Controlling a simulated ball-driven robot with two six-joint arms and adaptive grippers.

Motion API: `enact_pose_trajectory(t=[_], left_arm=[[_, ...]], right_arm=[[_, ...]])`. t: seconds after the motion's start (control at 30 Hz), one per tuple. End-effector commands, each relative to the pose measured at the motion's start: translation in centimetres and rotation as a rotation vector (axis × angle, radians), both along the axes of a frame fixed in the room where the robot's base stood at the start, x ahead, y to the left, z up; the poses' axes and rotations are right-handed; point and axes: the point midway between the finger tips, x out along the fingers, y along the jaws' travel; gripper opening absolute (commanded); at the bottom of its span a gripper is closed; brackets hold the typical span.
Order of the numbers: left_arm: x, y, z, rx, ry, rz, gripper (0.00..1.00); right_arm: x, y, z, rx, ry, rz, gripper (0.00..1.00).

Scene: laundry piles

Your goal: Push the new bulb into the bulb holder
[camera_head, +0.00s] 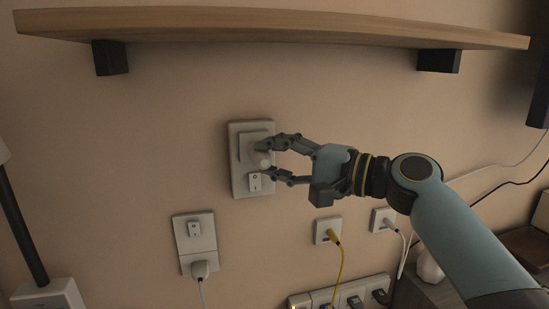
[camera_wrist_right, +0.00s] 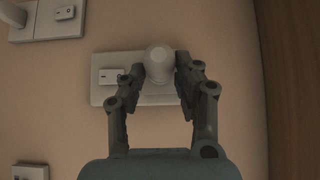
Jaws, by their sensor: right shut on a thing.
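The new bulb (camera_head: 262,160) is whitish and rounded, and sits at the front of the bulb holder (camera_head: 250,139) on a white wall plate (camera_head: 238,184). My right gripper (camera_head: 273,162) reaches in from the right and is shut on the bulb, with one finger above and one below it. In the right wrist view the bulb (camera_wrist_right: 158,60) lies between the tips of my right gripper (camera_wrist_right: 162,70), over the plate (camera_wrist_right: 105,61). Whether the bulb's base is seated in the holder is hidden. My left gripper is not in view.
A rocker switch (camera_head: 254,182) is just below the bulb. A wooden shelf (camera_head: 270,28) on dark brackets runs above. Lower on the wall are a switch-and-socket plate (camera_head: 194,245), a yellow-cabled socket (camera_head: 327,231), a white-plugged socket (camera_head: 383,219) and a power strip (camera_head: 322,296).

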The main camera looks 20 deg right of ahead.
Motion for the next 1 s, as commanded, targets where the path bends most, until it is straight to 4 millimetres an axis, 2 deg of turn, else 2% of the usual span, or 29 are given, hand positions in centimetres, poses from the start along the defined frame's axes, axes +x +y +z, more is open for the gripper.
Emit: enact_pose_trajectory(t=[1.0], left_arm=[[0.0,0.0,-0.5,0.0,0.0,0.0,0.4]], right_arm=[[1.0,0.0,0.0,0.0,0.0,0.0,0.0]])
